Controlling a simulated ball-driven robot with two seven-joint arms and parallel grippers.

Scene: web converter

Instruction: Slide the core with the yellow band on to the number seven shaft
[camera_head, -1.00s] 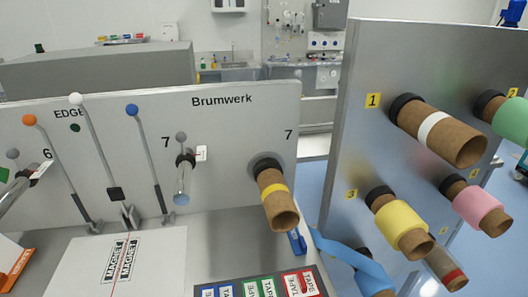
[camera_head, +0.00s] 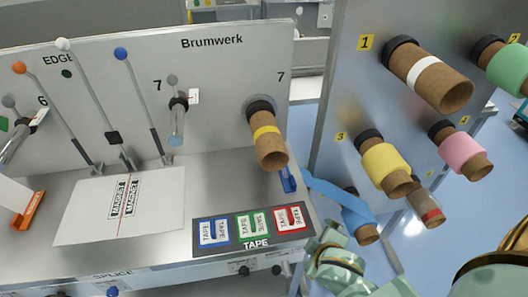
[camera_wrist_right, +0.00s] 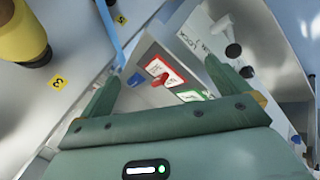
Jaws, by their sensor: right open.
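The brown cardboard core with the yellow band (camera_head: 270,149) sticks out from a black collar (camera_head: 261,107) on the grey machine panel, below and left of a "7" label. The shaft inside it is hidden. Another "7" label stands beside a short bare metal shaft (camera_head: 178,120) further left. My right gripper (camera_wrist_right: 160,78) is open with nothing between its fingers, and points toward the tape tray in the right wrist view. Part of its pale green body shows at the bottom of the head view, in front of and right of the tray, apart from the core. My left gripper is not in view.
A tape tray (camera_head: 225,246) with blue, green and red tape labels lies below the core. At the right, a rack panel (camera_head: 335,100) carries several cores with white, green, yellow, pink, blue and red colours. A white sheet (camera_head: 85,210) lies on the table at left.

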